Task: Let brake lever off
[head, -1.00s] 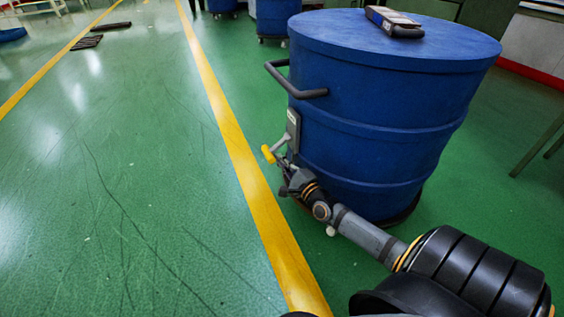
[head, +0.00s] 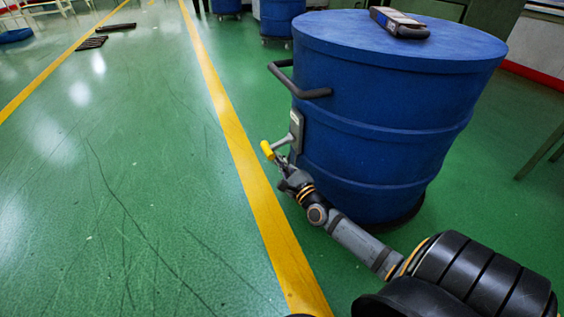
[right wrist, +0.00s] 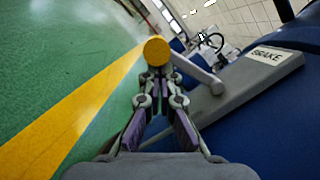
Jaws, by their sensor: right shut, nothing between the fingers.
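The brake lever is a grey arm (right wrist: 197,73) with a yellow knob (right wrist: 157,50), on a grey plate (right wrist: 240,88) labelled BRAKE. In the head view the yellow knob (head: 266,149) sticks out to the left of the blue drum, pointing a little downward. My right gripper (right wrist: 158,76) is shut with nothing between its fingers. Its tips are right at the underside of the knob and seem to touch it. In the head view my right gripper (head: 279,161) is just below the lever. My left gripper is not in view.
The blue drum (head: 385,120) stands on the green floor with a dark side handle (head: 300,92) above the lever. A handheld device (head: 399,22) lies on its lid. A yellow floor line (head: 237,150) runs left of the drum.

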